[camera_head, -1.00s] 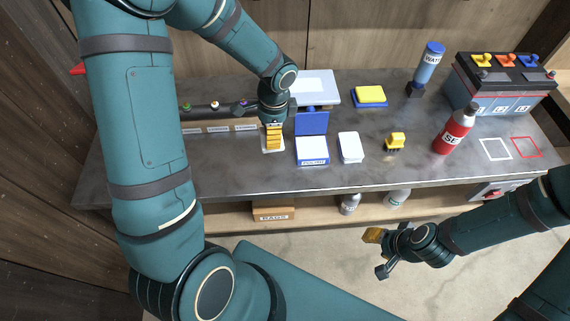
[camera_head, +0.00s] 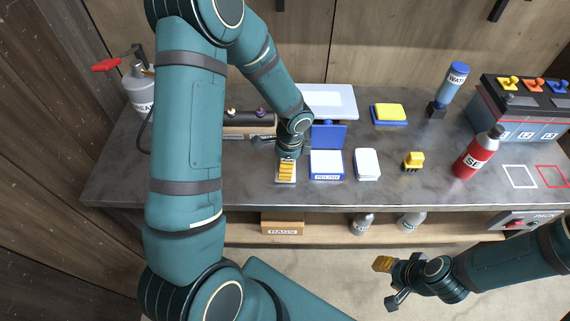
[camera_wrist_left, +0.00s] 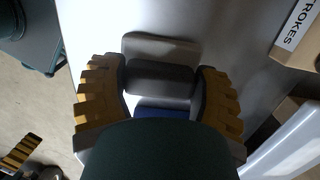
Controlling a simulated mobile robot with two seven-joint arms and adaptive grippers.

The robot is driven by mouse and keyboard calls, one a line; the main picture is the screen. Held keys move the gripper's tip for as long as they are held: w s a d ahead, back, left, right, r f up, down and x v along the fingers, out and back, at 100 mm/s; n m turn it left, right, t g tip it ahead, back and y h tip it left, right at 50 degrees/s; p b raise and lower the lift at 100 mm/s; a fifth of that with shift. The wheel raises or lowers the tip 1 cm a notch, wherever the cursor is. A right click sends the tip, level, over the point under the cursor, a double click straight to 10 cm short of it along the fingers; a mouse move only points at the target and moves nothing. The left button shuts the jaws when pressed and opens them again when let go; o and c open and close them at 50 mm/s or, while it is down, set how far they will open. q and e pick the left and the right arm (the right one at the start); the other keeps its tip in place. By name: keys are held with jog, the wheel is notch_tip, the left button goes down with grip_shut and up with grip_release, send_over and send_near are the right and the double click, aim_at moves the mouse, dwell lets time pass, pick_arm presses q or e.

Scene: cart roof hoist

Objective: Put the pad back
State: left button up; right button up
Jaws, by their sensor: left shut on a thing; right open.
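My left gripper (camera_head: 286,170) is shut on a pad (camera_head: 286,182), whose pale edge shows around the yellow fingers near the table's front edge. In the left wrist view, a dark grey block sits between the fingers (camera_wrist_left: 160,85), with a paler grey slab (camera_wrist_left: 160,48) beyond it and a blue strip below. I cannot tell whether the pad touches the table. An open blue box marked POLISH (camera_head: 326,165) with a white top stands just right of it. A white block (camera_head: 367,164) lies further right. My right gripper (camera_head: 395,283) is open and empty, in front of the table.
On the grey table (camera_head: 230,185) stand a yellow-and-blue pad (camera_head: 389,114), a yellow brush (camera_head: 413,161), a red bottle (camera_head: 478,152), a blue bottle (camera_head: 450,84) and a battery (camera_head: 525,115). A white tray (camera_head: 330,100) lies behind.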

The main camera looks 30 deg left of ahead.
pick_arm(q)
jog(key=shift+f, duration=0.15)
jog(key=o, duration=1.2)
jog(key=shift+c, duration=0.2)
jog(key=shift+r, duration=0.25)
notch_tip(320, 180, up, 12)
jog(key=d+p, duration=0.1)
jog(key=p, duration=0.2)
jog(key=shift+w, duration=0.35)
jog(key=shift+d+f, duration=0.1)
